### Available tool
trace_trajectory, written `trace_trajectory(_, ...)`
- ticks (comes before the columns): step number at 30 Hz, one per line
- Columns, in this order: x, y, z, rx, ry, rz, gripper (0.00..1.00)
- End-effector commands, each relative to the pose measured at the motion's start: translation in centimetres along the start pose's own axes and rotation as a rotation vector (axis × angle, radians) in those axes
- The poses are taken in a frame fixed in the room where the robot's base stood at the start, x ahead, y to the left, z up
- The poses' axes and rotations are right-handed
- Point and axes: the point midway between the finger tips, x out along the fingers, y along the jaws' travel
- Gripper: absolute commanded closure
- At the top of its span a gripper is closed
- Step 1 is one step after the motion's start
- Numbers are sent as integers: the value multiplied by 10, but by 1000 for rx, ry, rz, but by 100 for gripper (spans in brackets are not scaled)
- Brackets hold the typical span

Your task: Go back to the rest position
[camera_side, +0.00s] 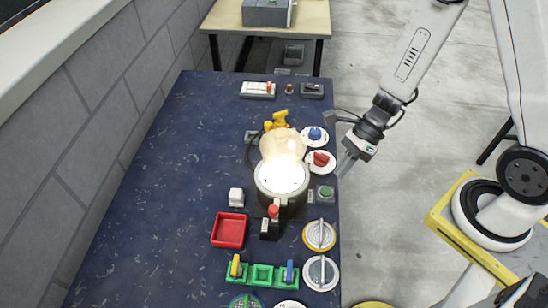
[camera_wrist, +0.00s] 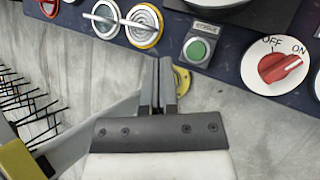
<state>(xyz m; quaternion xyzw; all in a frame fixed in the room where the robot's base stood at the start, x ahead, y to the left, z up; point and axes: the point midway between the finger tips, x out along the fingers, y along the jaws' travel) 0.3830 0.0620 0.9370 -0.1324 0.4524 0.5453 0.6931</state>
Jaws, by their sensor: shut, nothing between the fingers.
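My gripper (camera_side: 346,164) is at the right edge of the blue table (camera_side: 150,180) in the side view, close to a red knob dial (camera_side: 320,160) and a green button box (camera_side: 325,193). In the wrist view my gripper (camera_wrist: 158,62) has its fingers together with nothing between them. The green button (camera_wrist: 197,48) is just ahead and right of the fingertips, and the red knob (camera_wrist: 280,67) is farther right, between OFF and ON labels. I see a gap of floor around the fingers, so they appear apart from both.
A blue knob dial (camera_side: 315,136), a red tray (camera_side: 229,230), green holders (camera_side: 262,273) and round dials (camera_side: 319,235) line the table. Open concrete floor (camera_side: 400,230) lies to the right.

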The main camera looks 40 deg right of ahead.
Motion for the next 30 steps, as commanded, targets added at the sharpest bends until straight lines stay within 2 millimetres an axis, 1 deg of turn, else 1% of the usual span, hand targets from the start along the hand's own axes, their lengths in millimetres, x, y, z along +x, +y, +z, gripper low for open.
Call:
trace_trajectory(1, -5, 4, 0, -98, 37, 3, 100)
trace_trajectory(6, -21, 12, -4, -452, 173, 23, 100)
trace_trajectory(12, -43, 16, -7, -869, 335, 51, 100)
trace_trajectory(19, -71, 11, -5, -1348, 531, 91, 100)
trace_trajectory(24, -91, 6, 2, -1684, 681, 128, 100)
trace_trajectory(27, -101, 3, 8, -1843, 755, 151, 100)
trace_trajectory(30, -108, 1, 12, -1956, 812, 169, 100)
